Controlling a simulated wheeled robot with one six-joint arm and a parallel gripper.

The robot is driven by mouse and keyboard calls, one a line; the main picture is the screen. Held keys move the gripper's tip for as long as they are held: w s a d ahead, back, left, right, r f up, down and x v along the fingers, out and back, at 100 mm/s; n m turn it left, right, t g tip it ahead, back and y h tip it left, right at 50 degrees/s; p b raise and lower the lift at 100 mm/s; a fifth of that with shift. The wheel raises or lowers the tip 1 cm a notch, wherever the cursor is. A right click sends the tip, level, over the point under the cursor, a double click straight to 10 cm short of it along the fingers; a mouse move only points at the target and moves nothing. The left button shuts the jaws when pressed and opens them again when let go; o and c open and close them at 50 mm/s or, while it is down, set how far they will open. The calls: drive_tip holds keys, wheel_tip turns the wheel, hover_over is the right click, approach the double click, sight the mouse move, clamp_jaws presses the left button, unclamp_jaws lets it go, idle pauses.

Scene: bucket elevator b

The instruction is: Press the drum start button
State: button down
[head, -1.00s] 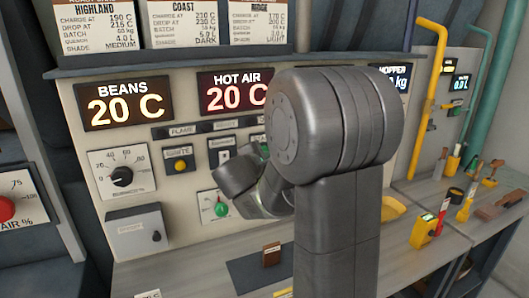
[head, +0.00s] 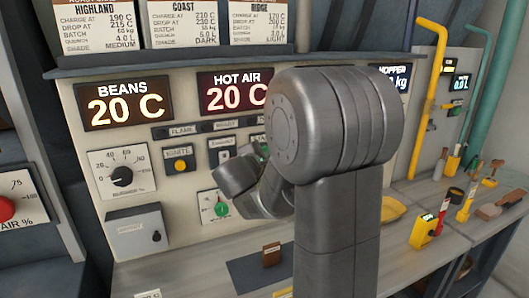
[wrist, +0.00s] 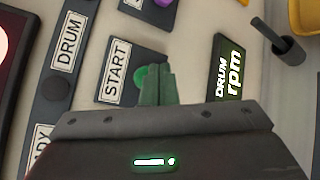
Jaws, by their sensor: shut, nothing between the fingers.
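The green start button (wrist: 141,74) sits on a dark plate beside a white START label (wrist: 117,68) in the wrist view. My gripper (wrist: 157,74) is shut and empty, its green fingers together and pointing at the panel. The fingertips cover the right side of the button. I cannot tell whether they touch it. In the head view my arm hides most of the fingers and the button.
A DRUM label (wrist: 68,41) with a dark round lamp is left of the button. A drum rpm display (wrist: 228,70) and a dark knob (wrist: 290,50) are to the right. An ignite button (head: 180,165) and a burner dial (head: 122,176) are further left on the panel.

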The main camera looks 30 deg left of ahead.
drive_tip(key=shift+w+a+b, duration=0.25)
drive_tip(key=shift+a+b, duration=0.1)
drive_tip(key=shift+w+a, duration=0.3)
idle(0.9)
drive_tip(key=shift+s+d+b, duration=0.1)
drive_tip(key=shift+b, duration=0.2)
drive_tip(key=shift+s+d+b, duration=0.45)
drive_tip(key=shift+d+b, duration=0.1)
